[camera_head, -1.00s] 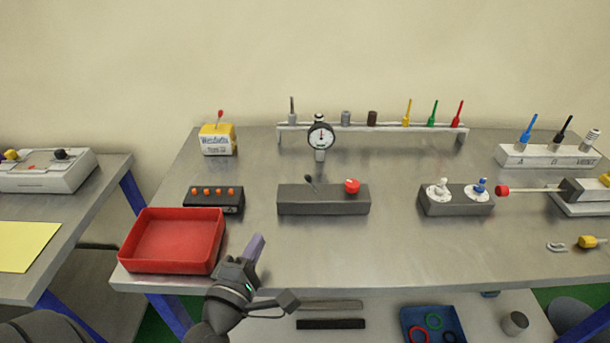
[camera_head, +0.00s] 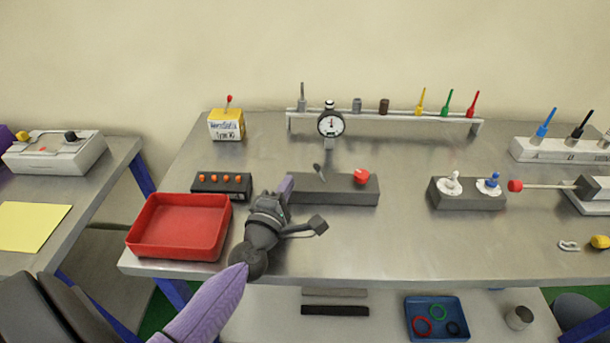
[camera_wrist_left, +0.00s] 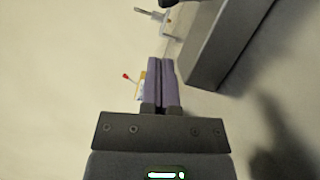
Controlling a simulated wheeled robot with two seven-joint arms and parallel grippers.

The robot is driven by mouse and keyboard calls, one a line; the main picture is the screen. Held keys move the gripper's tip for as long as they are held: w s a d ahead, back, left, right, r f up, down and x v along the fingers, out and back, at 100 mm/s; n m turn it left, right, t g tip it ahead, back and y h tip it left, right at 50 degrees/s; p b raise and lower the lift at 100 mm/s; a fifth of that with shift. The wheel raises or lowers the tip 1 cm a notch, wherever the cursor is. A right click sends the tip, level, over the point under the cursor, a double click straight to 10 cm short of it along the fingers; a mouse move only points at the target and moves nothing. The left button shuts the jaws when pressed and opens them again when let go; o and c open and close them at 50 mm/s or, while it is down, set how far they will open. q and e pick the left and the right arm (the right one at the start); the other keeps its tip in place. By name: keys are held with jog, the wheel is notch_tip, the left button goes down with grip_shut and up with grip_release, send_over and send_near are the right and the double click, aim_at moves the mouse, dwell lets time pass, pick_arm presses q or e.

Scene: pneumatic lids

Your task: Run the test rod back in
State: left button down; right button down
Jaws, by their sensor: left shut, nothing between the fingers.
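A thin rod with a red round knob (camera_head: 515,186) sticks out to the left from a dark grey block (camera_head: 589,187) at the right of the bench; I take it as the test rod. My left gripper (camera_head: 287,184) is shut and empty, far to the left of the rod. Its fingertips are by the left end of a long dark grey block (camera_head: 340,192) with a small lever and a red knob; I cannot tell if they touch. The left wrist view shows the purple fingers (camera_wrist_left: 162,72) together. My right gripper is not in view.
A red tray (camera_head: 178,226) and a block with orange buttons (camera_head: 221,185) are left of my gripper. A round gauge (camera_head: 331,124) stands behind the long block. A block with white and blue fittings (camera_head: 468,194) stands left of the rod. The front middle of the bench is clear.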

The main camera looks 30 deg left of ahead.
aim_at(305, 190)
pick_arm(q)
jog(key=shift+w+d+r+p, duration=0.1)
jog(key=shift+w+d, duration=0.25)
jog(key=shift+w, duration=0.25)
jog(key=shift+w+d+r+p, duration=0.15)
jog(key=shift+w+d, duration=0.15)
jog(key=shift+w, duration=0.35)
jog(key=shift+w+d+r+p, duration=0.1)
jog(key=shift+w+d, duration=0.25)
jog(key=shift+w, duration=0.25)
jog(key=shift+r+m+p, duration=0.2)
jog(key=shift+m+p, duration=0.1)
jog(key=shift+p, duration=0.2)
jog(key=shift+d, duration=0.1)
jog(key=shift+p, duration=0.3)
